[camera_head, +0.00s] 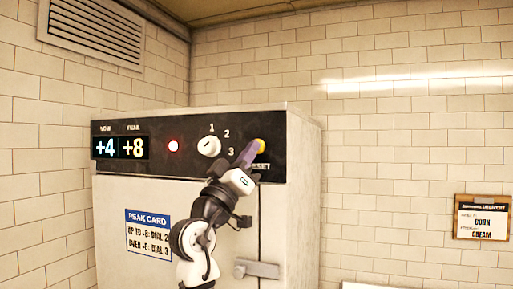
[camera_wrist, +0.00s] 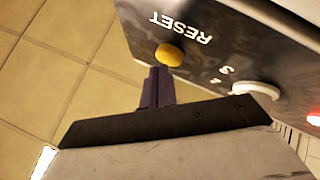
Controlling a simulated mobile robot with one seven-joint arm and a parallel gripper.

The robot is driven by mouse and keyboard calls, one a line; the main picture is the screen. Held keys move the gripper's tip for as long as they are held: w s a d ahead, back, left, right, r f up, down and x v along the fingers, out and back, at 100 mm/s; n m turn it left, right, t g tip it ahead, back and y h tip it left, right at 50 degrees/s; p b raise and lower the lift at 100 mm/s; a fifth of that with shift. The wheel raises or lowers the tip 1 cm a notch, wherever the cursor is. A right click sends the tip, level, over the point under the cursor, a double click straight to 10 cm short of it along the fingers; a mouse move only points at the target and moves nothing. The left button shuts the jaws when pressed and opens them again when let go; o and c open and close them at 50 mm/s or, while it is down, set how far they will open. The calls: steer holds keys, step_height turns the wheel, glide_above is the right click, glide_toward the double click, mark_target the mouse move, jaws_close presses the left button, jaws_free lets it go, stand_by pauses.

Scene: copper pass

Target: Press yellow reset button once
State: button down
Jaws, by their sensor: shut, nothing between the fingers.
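The yellow reset button (camera_head: 261,145) is at the right end of the dark panel (camera_head: 190,128) on a pale metal cabinet, above the word RESET. My gripper (camera_head: 250,152) is shut and empty, its purple fingers pointing up at the button and partly covering it in the head view. In the wrist view the button (camera_wrist: 169,54) is round and yellow, just beyond the tips of my shut gripper (camera_wrist: 158,70). The tips are very close to it; I cannot tell whether they touch it.
Left of the button are a white dial (camera_head: 209,146) marked 1, 2, 3, a lit red lamp (camera_head: 173,146) and displays (camera_head: 120,147) reading +4 and +8. Below are a blue-and-white peak card (camera_head: 148,232) and a door handle (camera_head: 256,269). A clipboard (camera_head: 482,218) hangs right.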

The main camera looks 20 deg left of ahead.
steer(key=shift+w, duration=0.45)
stand_by(0.4)
stand_by(0.3)
steer(key=shift+s, duration=0.9)
steer(key=shift+b, duration=0.3)
steer(key=s+b, duration=0.1)
steer(key=s, duration=0.4)
stand_by(0.3)
